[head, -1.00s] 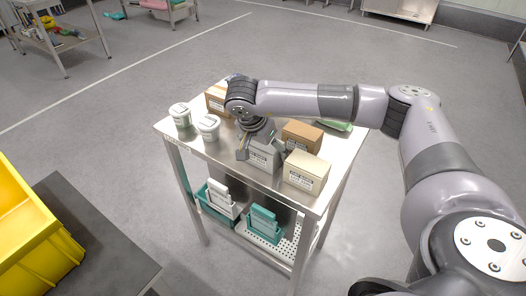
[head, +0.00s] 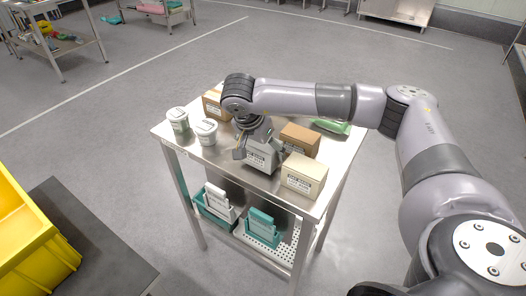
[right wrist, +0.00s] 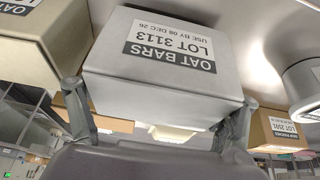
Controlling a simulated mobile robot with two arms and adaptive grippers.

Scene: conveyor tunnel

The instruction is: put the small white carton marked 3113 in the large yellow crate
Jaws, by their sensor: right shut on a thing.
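The small white carton (head: 262,158), whose label reads LOT 3113 in the right wrist view (right wrist: 165,85), is at the middle of the steel table. My right gripper (head: 257,145) reaches down over it and is shut on it, with a finger on each side in the right wrist view. I cannot tell whether its underside is clear of the tabletop. The large yellow crate (head: 42,240) stands at the lower left in the head view, well apart from the carton. My left gripper is not in view.
On the steel table (head: 190,152), a cream carton (head: 303,175) and a brown box (head: 300,139) stand close to the held carton. Another brown box (head: 213,104), two white-lidded tubs (head: 178,120) and a green packet (head: 332,126) are also there. Teal bins (head: 205,213) sit below.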

